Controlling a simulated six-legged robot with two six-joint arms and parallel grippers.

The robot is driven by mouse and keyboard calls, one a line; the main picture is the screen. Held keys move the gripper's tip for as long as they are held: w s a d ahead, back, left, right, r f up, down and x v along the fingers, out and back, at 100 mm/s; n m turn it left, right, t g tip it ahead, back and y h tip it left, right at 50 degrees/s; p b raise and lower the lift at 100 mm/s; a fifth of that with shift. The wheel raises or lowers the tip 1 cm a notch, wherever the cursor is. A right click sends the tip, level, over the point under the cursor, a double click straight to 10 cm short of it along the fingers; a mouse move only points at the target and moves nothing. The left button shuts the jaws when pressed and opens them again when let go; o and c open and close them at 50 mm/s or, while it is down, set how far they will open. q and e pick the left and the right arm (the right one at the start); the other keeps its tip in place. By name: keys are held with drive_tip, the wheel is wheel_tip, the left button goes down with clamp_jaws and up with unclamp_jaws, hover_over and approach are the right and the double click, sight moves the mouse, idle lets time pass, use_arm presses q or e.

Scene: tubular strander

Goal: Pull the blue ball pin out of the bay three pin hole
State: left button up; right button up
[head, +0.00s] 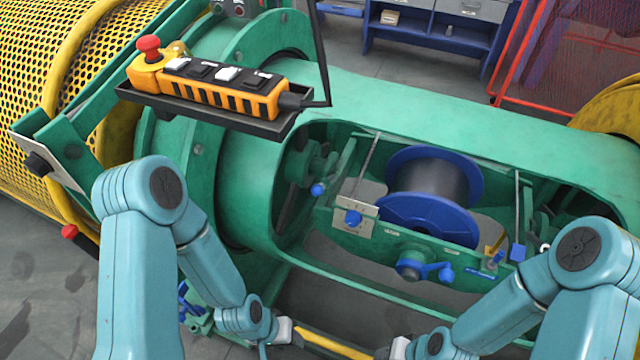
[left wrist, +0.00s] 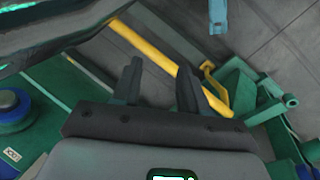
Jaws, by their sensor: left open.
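Several blue knobs show around the open bay of the green strander tube (head: 470,110) in the head view. A round blue knob (head: 318,189) is at the bay's left side, and a blue knob (head: 353,218) sits on a pale plate. I cannot tell which is the ball pin, and no pin hole is readable. My left gripper (left wrist: 158,78) is open and empty in the left wrist view, its two dark fingers apart above a yellow bar (left wrist: 175,65). In the head view its fingers are not clear at the bottom edge. My right arm enters from the right; its fingers are out of view.
A blue spool (head: 430,215) with dark wire sits in the bay. A blue crank handle (head: 430,270) is on the bay's front wall. An orange control box (head: 205,88) on a black tray stands over the tube at left. Yellow mesh guarding (head: 50,60) is at far left.

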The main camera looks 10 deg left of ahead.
use_arm(q)
drive_tip(key=shift+o, duration=0.6)
drive_tip(key=shift+w, duration=0.15)
drive_tip(key=w+a+r+n+t+y+b, duration=0.1)
drive_tip(key=w+r+n+t+b, duration=0.2)
drive_tip(key=w+n, duration=0.5)
drive_tip(key=w+r+n+t+b, duration=0.25)
drive_tip(key=w+r+n, duration=0.25)
drive_tip(key=w+n, duration=0.3)
drive_tip(key=w+r+n+t+b, duration=0.1)
drive_tip(key=w+r+n+t, duration=0.1)
drive_tip(key=r+n, duration=0.5)
drive_tip(key=w+r+n+t+b, duration=0.1)
drive_tip(key=w+r+n+t, duration=0.2)
drive_tip(key=w+r+n, duration=0.2)
wheel_tip(320, 180, up, 3)
drive_tip(key=d+n, duration=0.1)
drive_tip(key=n, duration=0.2)
drive_tip(key=shift+n+y, duration=0.3)
drive_tip(key=shift+n, duration=0.1)
drive_tip(key=shift+f+t, duration=0.15)
drive_tip(key=shift+t, duration=0.1)
